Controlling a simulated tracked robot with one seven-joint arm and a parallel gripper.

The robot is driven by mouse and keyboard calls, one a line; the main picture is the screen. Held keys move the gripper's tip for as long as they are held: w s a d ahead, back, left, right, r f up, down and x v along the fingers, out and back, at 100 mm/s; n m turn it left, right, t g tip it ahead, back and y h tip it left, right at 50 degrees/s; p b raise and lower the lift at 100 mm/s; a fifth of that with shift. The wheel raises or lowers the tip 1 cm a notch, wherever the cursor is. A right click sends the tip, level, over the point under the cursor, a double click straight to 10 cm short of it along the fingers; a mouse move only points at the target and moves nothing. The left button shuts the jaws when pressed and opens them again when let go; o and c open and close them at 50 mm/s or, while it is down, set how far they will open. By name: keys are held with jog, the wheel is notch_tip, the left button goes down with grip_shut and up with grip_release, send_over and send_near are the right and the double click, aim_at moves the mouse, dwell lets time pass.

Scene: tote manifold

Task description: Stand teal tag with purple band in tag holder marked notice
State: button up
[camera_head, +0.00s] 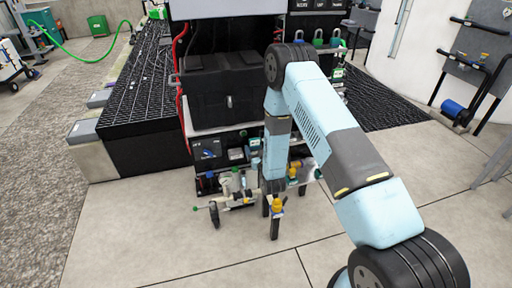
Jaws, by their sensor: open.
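My pale blue arm reaches in from the lower right, bends at a dark elbow and hangs down in the middle. My gripper (271,190), open, is at its lower end, low over a small valve assembly (240,197). Its fingers are hard to tell from the dark legs and fittings around them. I cannot make out the teal tag with the purple band. I cannot make out the tag holder marked notice either; small items near the gripper are too small to read or partly hidden by my arm.
A black cabinet (222,95) stands behind the gripper, with a lower shelf of small devices (208,150). A black grated platform (135,95) is at left. A wall panel with a blue roller (452,108) is at right. The pale floor (150,235) in front is clear.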

jog(key=v, duration=1.1)
jog(key=shift+s, duration=0.15)
jog(key=shift+d, duration=0.1)
jog(key=w+d+r+m+g+h, duration=0.1)
jog(key=w+d+r+g, duration=0.15)
jog(key=r, duration=0.85)
jog(key=w+d+r+g+h, duration=0.1)
jog(key=w+d+r+g, duration=0.2)
jog(key=r, duration=0.9)
jog(key=s+d+r+g+h, duration=0.1)
jog(key=s+d+r, duration=0.3)
jog(key=r, duration=0.3)
jog(key=s+d+r+g+h, duration=0.1)
jog(key=s+d+r, duration=0.25)
jog(key=r, duration=0.25)
jog(key=s+d+r+g, duration=0.1)
jog(key=s+d+r, duration=0.1)
jog(key=s, duration=0.7)
jog(key=s+d+r+m+g, duration=0.1)
jog(key=s+r, duration=0.3)
jog(key=s, duration=0.6)
jog(key=s+d+r+m+g+h, duration=0.1)
jog(key=s+d+r, duration=0.3)
jog(key=s, duration=0.5)
jog(key=shift+s+g, duration=0.3)
jog(key=shift+g, duration=0.35)
